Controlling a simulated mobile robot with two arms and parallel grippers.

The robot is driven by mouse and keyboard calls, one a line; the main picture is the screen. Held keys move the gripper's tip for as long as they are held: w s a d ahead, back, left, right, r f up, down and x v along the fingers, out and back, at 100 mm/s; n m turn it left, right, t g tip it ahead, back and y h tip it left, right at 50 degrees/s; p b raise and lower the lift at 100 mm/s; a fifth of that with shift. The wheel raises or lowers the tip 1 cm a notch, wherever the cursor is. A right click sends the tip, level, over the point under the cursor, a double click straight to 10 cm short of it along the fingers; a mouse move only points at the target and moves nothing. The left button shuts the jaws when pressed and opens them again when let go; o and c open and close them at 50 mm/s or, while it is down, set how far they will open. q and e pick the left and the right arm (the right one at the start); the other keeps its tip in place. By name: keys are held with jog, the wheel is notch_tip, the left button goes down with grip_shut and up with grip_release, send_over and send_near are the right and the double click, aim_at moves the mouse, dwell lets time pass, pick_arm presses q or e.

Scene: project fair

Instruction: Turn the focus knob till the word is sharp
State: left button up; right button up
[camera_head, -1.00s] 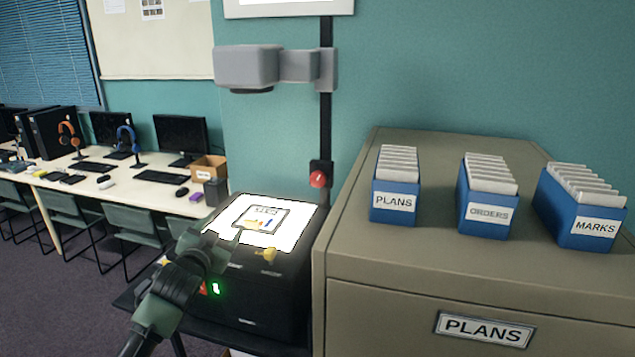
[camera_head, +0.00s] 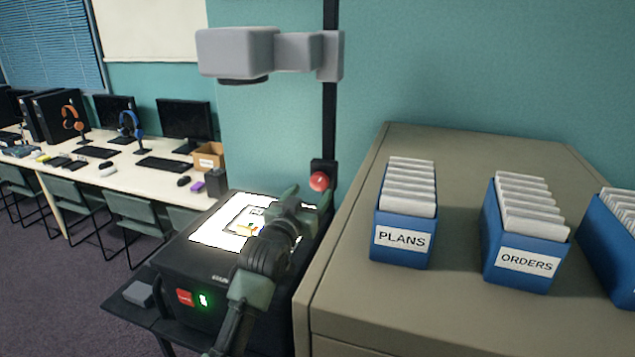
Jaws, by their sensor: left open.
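The focus knob (camera_head: 319,181) is a red round knob on a dark block on the upright post (camera_head: 329,120). The post rises behind the black projector (camera_head: 215,275) and carries a grey head (camera_head: 236,52) above its lit top. A framed sheet lies on the lit top (camera_head: 211,232); its print is too small to read. My left gripper (camera_head: 306,205) is open, over the right side of the projector, just below the knob in the picture. I cannot tell whether it touches anything; its fingers are mostly hidden behind its own wrist. The projected word is out of view. My right gripper is not in view.
A beige cabinet (camera_head: 365,300) stands close on the right, with blue card boxes labelled PLANS (camera_head: 401,240) and ORDERS (camera_head: 528,262) on top. A red switch (camera_head: 185,297) is on the projector's front. A desk (camera_head: 130,183) with computers is at the left.

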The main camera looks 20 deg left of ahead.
aim_at(318, 184)
pick_arm(q)
jog(key=shift+w+r+p, duration=0.2)
jog(key=shift+w+p, duration=0.1)
jog(key=shift+w, duration=0.9)
jog(key=shift+w+d+f, duration=0.1)
jog(key=shift+w+f, duration=0.05)
jog(key=shift+w, duration=0.45)
jog(key=shift+w+d+f, duration=0.1)
jog(key=shift+w+f, duration=0.05)
jog(key=shift+w, duration=0.7)
jog(key=shift+a, duration=0.1)
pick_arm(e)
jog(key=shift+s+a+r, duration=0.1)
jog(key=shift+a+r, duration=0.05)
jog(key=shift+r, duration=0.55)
